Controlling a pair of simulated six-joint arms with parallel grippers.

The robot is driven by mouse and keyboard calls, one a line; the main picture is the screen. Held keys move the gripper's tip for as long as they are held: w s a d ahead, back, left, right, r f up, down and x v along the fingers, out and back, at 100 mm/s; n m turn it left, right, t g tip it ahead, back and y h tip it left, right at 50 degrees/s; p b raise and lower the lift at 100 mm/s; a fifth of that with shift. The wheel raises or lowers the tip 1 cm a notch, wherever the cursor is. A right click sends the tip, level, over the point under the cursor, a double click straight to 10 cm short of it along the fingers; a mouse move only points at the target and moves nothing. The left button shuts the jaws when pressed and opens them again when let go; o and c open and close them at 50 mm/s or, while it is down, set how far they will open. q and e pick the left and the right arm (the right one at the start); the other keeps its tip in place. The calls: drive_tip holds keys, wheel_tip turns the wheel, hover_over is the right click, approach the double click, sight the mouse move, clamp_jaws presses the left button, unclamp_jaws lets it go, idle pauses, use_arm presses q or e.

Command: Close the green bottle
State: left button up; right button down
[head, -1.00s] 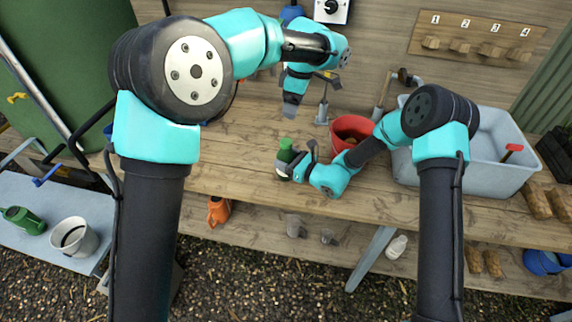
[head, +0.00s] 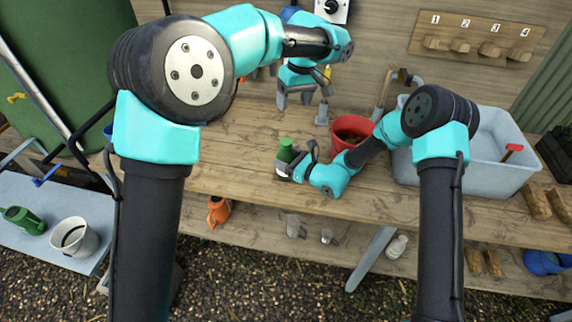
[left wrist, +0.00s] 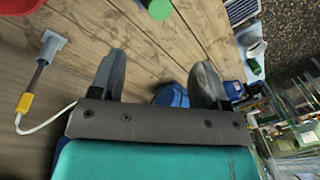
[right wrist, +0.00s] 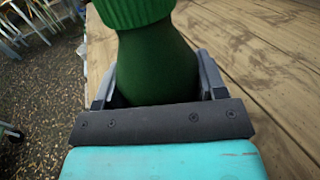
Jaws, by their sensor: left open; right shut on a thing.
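The green bottle (head: 286,151) stands on the wooden bench near its front edge. A ribbed green cap (right wrist: 135,10) sits on its top in the right wrist view, above the dark green body (right wrist: 155,62); I cannot tell how tight it is. My right gripper (head: 291,170) is shut around the bottle's body from the right; its fingers (right wrist: 157,85) show on both sides of it. My left gripper (head: 294,98) is open and empty, above the bench behind the bottle. In the left wrist view, the green cap (left wrist: 158,8) shows at the top edge, apart from the open fingers (left wrist: 160,75).
A red pot (head: 350,126) stands right of the bottle. A large grey tub (head: 480,178) fills the bench's right side. A blue object (left wrist: 172,95) lies beyond my left fingers. The bench left of the bottle (head: 230,160) is clear.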

use_arm(q)
drive_tip(key=shift+d+r+m, duration=0.1)
drive_tip(key=shift+r+m, duration=0.45)
drive_tip(key=shift+m, duration=3.2)
drive_tip(key=shift+d+r+m, duration=0.1)
drive_tip(key=shift+r+m, duration=0.45)
drive_tip(key=shift+m, duration=3.15)
drive_tip(key=shift+d+r+m, duration=0.1)
drive_tip(key=shift+r+m, duration=0.45)
drive_tip(key=shift+m, duration=3.2)
use_arm(e)
drive_tip(key=shift+c, duration=0.6)
unclamp_jaws()
use_arm(q)
drive_tip(key=shift+a, duration=0.1)
use_arm(e)
drive_tip(key=shift+d, duration=0.1)
